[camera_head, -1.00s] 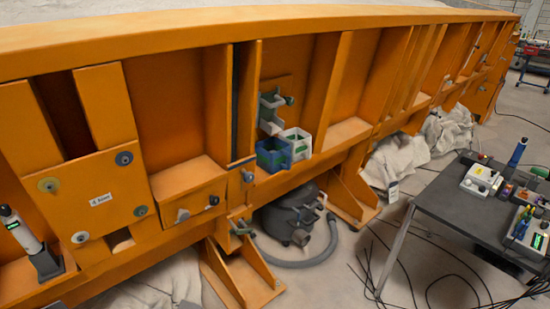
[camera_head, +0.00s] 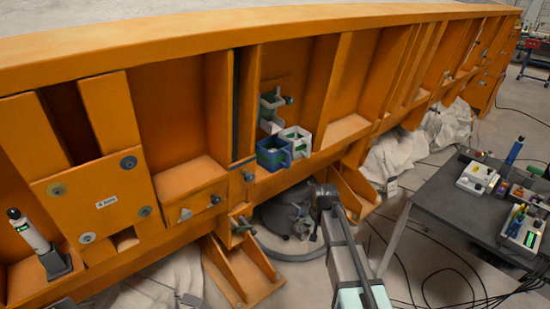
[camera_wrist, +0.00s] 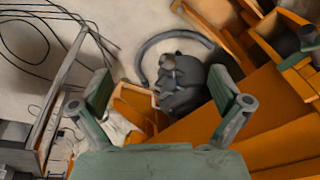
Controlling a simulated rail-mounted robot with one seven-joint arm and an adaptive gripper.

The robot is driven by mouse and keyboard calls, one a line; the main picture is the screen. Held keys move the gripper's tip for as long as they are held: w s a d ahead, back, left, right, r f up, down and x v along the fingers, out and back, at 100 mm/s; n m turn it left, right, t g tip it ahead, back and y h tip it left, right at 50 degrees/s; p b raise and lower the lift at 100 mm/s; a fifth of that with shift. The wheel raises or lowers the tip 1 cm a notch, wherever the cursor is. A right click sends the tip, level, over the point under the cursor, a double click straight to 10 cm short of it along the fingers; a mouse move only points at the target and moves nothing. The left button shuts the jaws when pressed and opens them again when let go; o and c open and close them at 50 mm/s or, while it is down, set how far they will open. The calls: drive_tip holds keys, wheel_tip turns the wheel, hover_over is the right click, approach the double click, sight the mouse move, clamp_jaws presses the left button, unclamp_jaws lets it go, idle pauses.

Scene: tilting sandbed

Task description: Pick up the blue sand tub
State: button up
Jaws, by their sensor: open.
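The blue sand tub (camera_head: 273,153) sits on a ledge of the orange frame in the head view, its open top facing up. A white tub (camera_head: 297,140) stands right beside it, to its right and slightly behind. My gripper (camera_head: 322,200) is below and to the right of the blue tub, clear of it, in front of the frame. In the wrist view my gripper (camera_wrist: 160,90) has its two fingers spread wide with nothing between them. I cannot make out the blue tub for certain in the wrist view.
The orange frame (camera_head: 190,178) has ribs and ledges around the tubs. A grey bracket (camera_head: 270,108) is fixed just behind them. A dark vacuum cleaner (camera_wrist: 180,85) with a hose stands on the floor below. A dark table (camera_head: 450,215) with devices stands at the right.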

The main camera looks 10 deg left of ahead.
drive_tip(key=w+a+r+m+t+y, duration=0.1)
drive_tip(key=w+a+r+m, duration=0.2)
drive_tip(key=r, duration=0.8)
drive_tip(key=w+a+r+t+p, duration=0.1)
drive_tip(key=w+a+r, duration=0.4)
drive_tip(key=r, duration=0.6)
drive_tip(key=w+a+r+m+t+y, duration=0.15)
drive_tip(key=w+r, duration=0.35)
drive_tip(key=r, duration=0.5)
drive_tip(key=m+g+h+p, duration=0.1)
drive_tip(key=m+p, duration=0.2)
hover_over(285, 165)
drive_tip(key=s+d, duration=0.1)
drive_tip(key=s, duration=0.1)
wheel_tip(285, 165, down, 10)
drive_tip(key=shift+w+d+f, duration=0.1)
drive_tip(key=shift+f, duration=0.1)
drive_tip(key=shift+p+x, duration=1.4)
drive_tip(key=shift+x, duration=1.65)
drive_tip(key=shift+d+f, duration=0.1)
clamp_jaws()
